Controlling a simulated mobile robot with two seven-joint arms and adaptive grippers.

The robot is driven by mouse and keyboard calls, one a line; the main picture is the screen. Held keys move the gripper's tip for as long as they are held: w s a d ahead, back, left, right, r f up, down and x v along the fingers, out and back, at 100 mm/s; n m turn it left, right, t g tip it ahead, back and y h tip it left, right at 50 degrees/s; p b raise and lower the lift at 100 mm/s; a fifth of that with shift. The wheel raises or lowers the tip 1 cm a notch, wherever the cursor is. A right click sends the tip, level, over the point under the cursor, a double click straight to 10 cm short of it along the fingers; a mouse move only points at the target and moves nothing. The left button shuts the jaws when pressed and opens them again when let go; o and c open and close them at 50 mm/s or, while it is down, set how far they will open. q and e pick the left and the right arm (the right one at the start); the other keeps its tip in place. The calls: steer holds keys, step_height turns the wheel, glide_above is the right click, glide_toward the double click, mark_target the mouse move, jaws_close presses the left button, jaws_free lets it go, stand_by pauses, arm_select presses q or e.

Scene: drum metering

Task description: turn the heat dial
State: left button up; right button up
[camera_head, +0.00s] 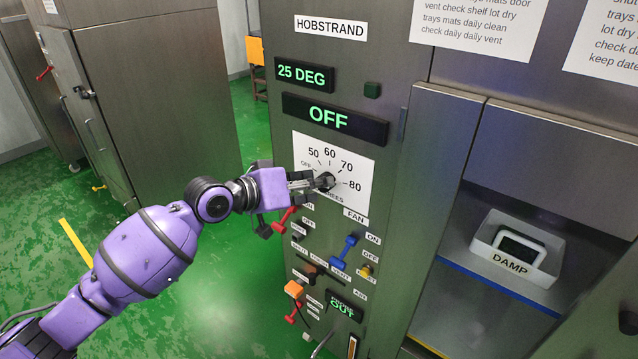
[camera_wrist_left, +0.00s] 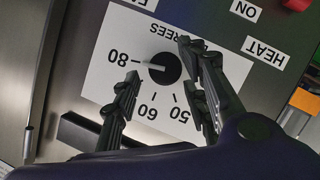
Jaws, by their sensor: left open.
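The heat dial is a round black knob (camera_wrist_left: 168,68) on a white plate (camera_head: 358,160) marked OFF, 50, 60, 70 and 80. In the left wrist view the plate appears upside down, and a pale pointer on the knob lies toward the 80 mark. My right gripper is not in view.
Above the dial, displays read 25 DEG (camera_head: 305,75) and OFF (camera_head: 334,119). Below it are a red lever (camera_head: 284,220), a blue lever (camera_head: 345,248) and an orange knob (camera_head: 293,290). A tray (camera_head: 485,232) labelled DAMP stands in the open bay at right.

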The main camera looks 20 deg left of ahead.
arm_select(q)
steer(key=v, duration=1)
steer(key=shift+s+r, duration=0.15)
steer(key=shift+a, duration=0.1)
steer(key=s+a+f+m+y+p, duration=0.1)
steer(key=s+a+f+m+y, duration=0.3)
steer(key=f, duration=0.6)
steer(key=s+d+f+n+y+p, duration=0.1)
steer(key=s+f+p, duration=0.1)
steer(key=s+f, duration=0.65)
steer(key=s+d+f+n+g+y+p, duration=0.1)
steer(key=s+d+f, duration=0.3)
steer(key=s+f, duration=0.4)
steer(key=s+d+f+n+g+y+p, duration=0.1)
steer(key=s+d+f, duration=0.4)
steer(key=s, duration=1.1)
step_height(320, 180, down, 3)
steer(key=shift+d+g+p, duration=0.2)
steer(key=shift+g+p, duration=0.35)
steer(key=shift+g, duration=0.15)
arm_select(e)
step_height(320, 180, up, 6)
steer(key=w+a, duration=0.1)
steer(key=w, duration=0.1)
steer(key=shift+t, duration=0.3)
